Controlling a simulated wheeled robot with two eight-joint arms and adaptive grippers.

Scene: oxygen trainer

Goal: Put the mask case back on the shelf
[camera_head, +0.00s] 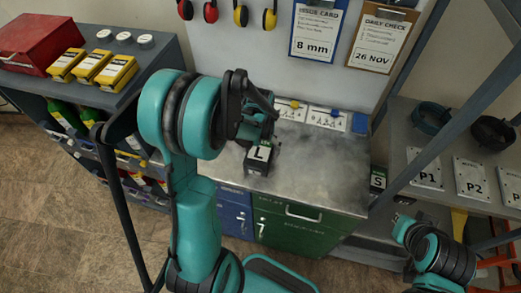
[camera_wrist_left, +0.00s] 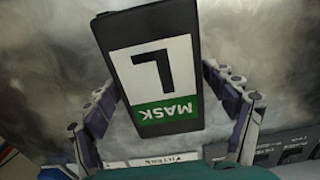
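The mask case (camera_head: 259,156) is a dark box with a white and green label marked L, over the front part of the metal worktop (camera_head: 318,180). In the left wrist view, the case (camera_wrist_left: 155,70) fills the middle, its label facing the camera. My left gripper (camera_wrist_left: 160,75) has a finger along each side of it, and both fingertips appear to touch it. In the head view my left gripper (camera_head: 257,128) is partly hidden by its own arm. I cannot tell whether the case rests on the worktop or hangs just above. My right gripper is not clearly visible.
A similar case marked S (camera_head: 378,179) sits on the shelf to the right, near plates marked P1 (camera_head: 428,176) and P2 (camera_head: 470,180). A slanted grey post (camera_head: 440,140) crosses there. Yellow boxes (camera_head: 92,68) and a red case (camera_head: 38,42) stand at left.

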